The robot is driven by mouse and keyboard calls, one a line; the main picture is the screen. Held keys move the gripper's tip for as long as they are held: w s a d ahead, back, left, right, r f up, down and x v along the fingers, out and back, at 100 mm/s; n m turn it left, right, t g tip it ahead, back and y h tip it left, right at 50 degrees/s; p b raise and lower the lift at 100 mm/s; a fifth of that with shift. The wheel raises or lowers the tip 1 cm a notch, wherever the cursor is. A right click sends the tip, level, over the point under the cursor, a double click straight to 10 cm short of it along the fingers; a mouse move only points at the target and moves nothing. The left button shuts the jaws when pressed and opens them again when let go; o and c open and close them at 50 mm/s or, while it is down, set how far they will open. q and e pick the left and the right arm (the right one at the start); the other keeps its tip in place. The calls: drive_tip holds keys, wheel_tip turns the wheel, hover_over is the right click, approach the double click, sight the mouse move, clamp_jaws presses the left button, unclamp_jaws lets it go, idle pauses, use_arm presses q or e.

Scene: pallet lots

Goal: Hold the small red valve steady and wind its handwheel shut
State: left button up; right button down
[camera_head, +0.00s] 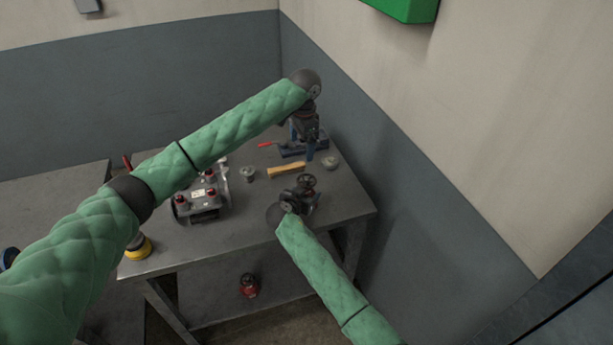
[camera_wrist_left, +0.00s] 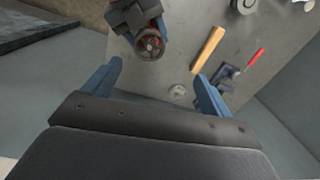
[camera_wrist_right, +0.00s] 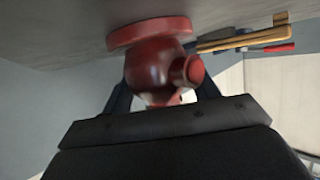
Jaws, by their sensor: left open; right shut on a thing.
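The small red valve (camera_wrist_right: 155,68) stands on its round flange on the bench, and my right gripper is shut on its body in the right wrist view. In the head view my right gripper (camera_head: 299,197) is at the bench's right front and hides most of the valve. The handwheel (camera_head: 307,181) shows just above it; in the left wrist view the handwheel (camera_wrist_left: 150,44) faces the camera. My left gripper (camera_head: 309,147) is open and empty, above the back right of the bench. Its two blue fingers are apart, with the handwheel beyond them.
Small metal pieces (camera_head: 248,174) (camera_head: 330,162) are nearby. A grey block with red knobs (camera_head: 202,207) stands left. Another red valve (camera_head: 249,285) is on the lower shelf. The wall is close right.

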sight(307, 180)
use_arm(q)
drive_tip(key=f+n, duration=0.3)
drive_tip(key=f, duration=0.1)
drive_tip(key=d+f+n, duration=0.1)
drive_tip(key=f+n, duration=0.2)
drive_tip(key=f, duration=0.1)
drive_tip(key=f+n, duration=0.3)
drive_tip(key=f, duration=0.2)
drive_tip(key=shift+s+d+f+h, duration=0.1)
drive_tip(key=shift+s+d+h, duration=0.1)
drive_tip(key=shift+s+h, duration=0.15)
idle(0.4)
drive_tip(key=c, duration=1)
